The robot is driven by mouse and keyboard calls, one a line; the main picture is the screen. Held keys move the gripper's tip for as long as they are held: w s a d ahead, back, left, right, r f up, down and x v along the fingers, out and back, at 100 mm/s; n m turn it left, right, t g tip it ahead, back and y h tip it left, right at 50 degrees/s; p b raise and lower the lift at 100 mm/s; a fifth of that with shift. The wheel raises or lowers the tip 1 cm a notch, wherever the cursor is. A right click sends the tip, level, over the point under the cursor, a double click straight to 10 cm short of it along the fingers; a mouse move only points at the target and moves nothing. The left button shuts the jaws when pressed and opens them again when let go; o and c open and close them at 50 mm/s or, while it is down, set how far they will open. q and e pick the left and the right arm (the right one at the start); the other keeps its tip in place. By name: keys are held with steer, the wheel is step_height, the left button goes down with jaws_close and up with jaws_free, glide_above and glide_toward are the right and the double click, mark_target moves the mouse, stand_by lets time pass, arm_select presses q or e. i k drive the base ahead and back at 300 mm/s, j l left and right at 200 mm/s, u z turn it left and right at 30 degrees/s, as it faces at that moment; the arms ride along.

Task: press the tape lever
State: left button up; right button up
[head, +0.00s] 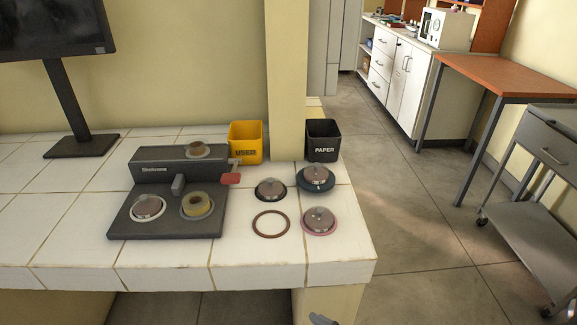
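A dark grey machine (163,163) with white lettering sits on the white tiled counter. A lever with a red end (231,179) sticks out from its right side. A small grey lever or block (178,185) stands at the front of its housing. A brownish roll (199,149) is on top. I cannot tell by markings which lever is the tape lever. Neither gripper is recognisable in view, and nothing touches the machine.
Right of the machine lie several round discs (319,221) and a flat brown ring (271,224). A yellow bin (246,143) and a black PAPER bin (323,141) stand behind. A pillar (287,80) rises between them. A small grey part shows at the bottom edge.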

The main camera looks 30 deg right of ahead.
mark_target(233, 178)
steer(key=z, duration=0.5)
steer(key=j+z, duration=0.3)
steer(key=z, duration=0.15)
steer(key=j+z, duration=0.65)
steer(key=z, duration=0.3)
